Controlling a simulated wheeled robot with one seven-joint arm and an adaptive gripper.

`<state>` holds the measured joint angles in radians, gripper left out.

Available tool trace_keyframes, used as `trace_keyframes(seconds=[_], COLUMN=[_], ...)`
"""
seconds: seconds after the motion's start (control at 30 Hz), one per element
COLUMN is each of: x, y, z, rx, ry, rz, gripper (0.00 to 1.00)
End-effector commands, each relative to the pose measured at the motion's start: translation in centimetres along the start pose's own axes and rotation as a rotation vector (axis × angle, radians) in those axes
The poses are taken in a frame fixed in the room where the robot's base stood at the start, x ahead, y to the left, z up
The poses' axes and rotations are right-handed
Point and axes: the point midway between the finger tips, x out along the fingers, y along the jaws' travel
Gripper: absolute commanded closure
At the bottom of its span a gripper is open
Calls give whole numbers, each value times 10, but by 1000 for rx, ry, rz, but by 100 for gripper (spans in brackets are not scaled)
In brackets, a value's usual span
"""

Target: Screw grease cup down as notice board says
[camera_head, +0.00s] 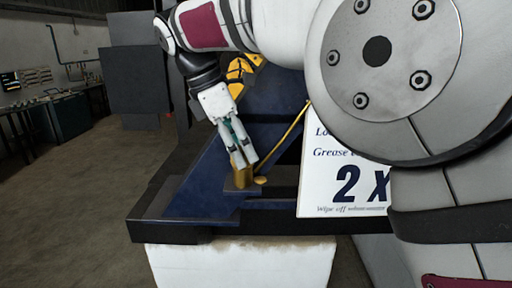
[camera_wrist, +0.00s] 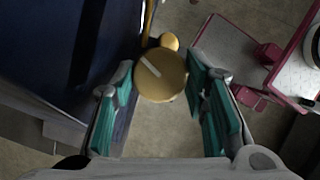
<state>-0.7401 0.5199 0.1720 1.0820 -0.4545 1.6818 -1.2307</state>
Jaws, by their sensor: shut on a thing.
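The grease cup (camera_head: 239,173) is brass and stands upright on a small dark ledge of the blue frame. In the wrist view its round top (camera_wrist: 160,82) shows a pale line slanting from upper left to lower right. My gripper (camera_head: 243,158) reaches down from above and is shut on the cup, with its teal-padded fingers on either side. The notice board (camera_head: 345,175) is white with dark blue print. It reads "Grease", a large "2 X" and a small "Wipe off" line. My arm hides its top and right parts.
A thin brass pipe (camera_head: 291,132) runs up behind the cup along the blue frame (camera_head: 190,190). A smaller brass piece (camera_wrist: 169,41) sits beside the cup. A pale block (camera_head: 240,265) supports the frame. A workbench (camera_head: 55,118) stands at the far left, with open floor before it.

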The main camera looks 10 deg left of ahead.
Motion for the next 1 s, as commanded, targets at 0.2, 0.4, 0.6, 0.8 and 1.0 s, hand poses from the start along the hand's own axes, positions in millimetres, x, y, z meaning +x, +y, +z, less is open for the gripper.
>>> trace_keyframes(seconds=[0.2,0.4,0.6,0.8,1.0], x=[0,0,0,0,-1], y=[0,0,0,1,1], z=[0,0,0,0,1], rx=[13,12,12,12,-2], ry=[1,1,1,1,0], rz=[-4,-4,-3,0,7], gripper=[87,87,39,39,39])
